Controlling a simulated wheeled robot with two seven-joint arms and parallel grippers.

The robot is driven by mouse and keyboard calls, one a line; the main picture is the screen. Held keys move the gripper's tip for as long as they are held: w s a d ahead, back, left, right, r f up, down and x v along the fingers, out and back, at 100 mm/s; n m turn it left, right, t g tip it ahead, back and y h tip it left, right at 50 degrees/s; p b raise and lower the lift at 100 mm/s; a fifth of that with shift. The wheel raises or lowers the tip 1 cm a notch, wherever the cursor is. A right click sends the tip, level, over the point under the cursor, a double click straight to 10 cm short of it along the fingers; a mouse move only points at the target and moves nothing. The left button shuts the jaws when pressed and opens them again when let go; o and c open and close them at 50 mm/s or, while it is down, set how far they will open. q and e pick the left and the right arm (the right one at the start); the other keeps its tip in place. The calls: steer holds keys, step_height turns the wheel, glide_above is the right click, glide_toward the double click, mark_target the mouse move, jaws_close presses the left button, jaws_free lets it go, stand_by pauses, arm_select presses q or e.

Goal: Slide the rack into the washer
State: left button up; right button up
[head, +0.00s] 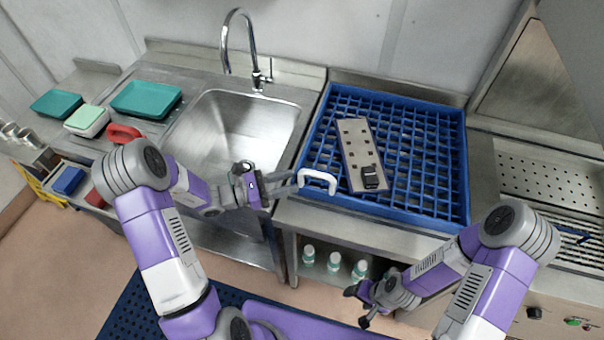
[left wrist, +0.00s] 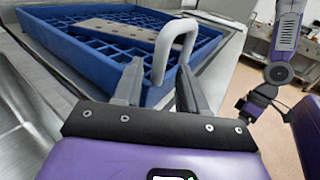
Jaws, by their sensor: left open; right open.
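The blue grid rack (head: 440,130) sits on the steel counter right of the sink. A white handle (head: 319,175) stands at its front left; it also shows in the left wrist view (left wrist: 178,32). My left gripper (head: 297,180) is open at the handle, and in the left wrist view its fingers (left wrist: 160,90) stand either side of the handle's lower part. I cannot tell whether they touch it. My right gripper (head: 358,303) is open and empty, low in front of the counter. The washer (head: 545,180), with a perforated steel bed and steel hood, is right of the rack.
The sink (head: 235,130) with a tall tap (head: 255,75) is to the left. Teal trays (head: 145,98) stand beyond it. Several bottles (head: 333,262) stand on the shelf below.

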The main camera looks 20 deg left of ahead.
mark_target(301, 179)
arm_select(q)
steer(key=shift+x, duration=2.3)
steer(key=shift+c, duration=0.4)
jaws_close()
